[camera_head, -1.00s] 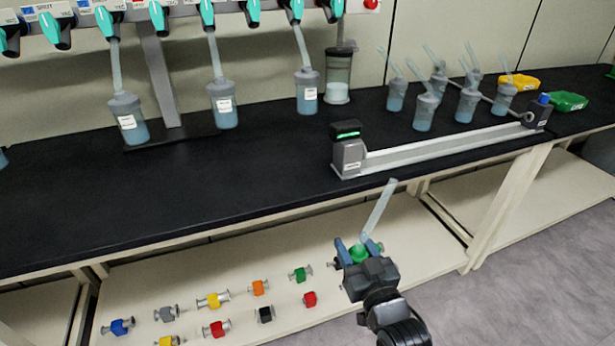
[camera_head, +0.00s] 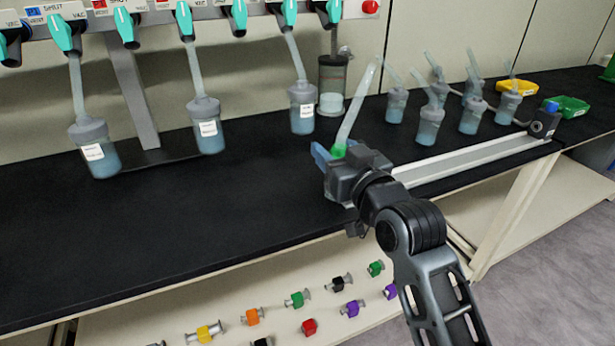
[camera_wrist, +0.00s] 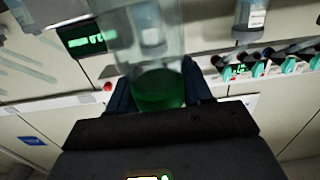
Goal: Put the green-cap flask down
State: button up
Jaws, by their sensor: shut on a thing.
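My gripper (camera_head: 333,157) is shut on the green-cap flask. In the head view, the flask's green cap (camera_head: 338,151) shows between the jaws, with a long clear tube leaning up and right from it. In the head view, the flask overlaps the black bench top (camera_head: 240,215). I cannot tell whether it touches the bench.
Several grey-topped flasks (camera_head: 430,122) stand behind the pale rail (camera_head: 470,158). Others (camera_head: 208,128) hang or stand under the teal-valve manifold at left. A yellow bin (camera_head: 516,87) and green bin (camera_head: 568,107) are far right. Bare bench lies left of my gripper.

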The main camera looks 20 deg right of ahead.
jog(key=shift+w+a+f+p, duration=0.1)
jog(key=shift+w+a+f, duration=0.55)
jog(key=shift+f, duration=0.6)
jog(key=shift+w+a+f+p, duration=0.1)
jog(key=shift+w+a+f, duration=0.35)
jog(key=shift+w+f, duration=0.55)
jog(key=shift+w+a+f+p, duration=0.1)
jog(key=shift+w+a+f, duration=0.45)
jog(key=shift+f, duration=0.9)
jog(key=shift+f, duration=0.1)
jog(key=o, duration=1.1)
jog(key=shift+r, duration=0.2)
jog(key=s+b, duration=0.1)
jog(key=s, duration=1.1)
jog(key=shift+f, duration=0.1)
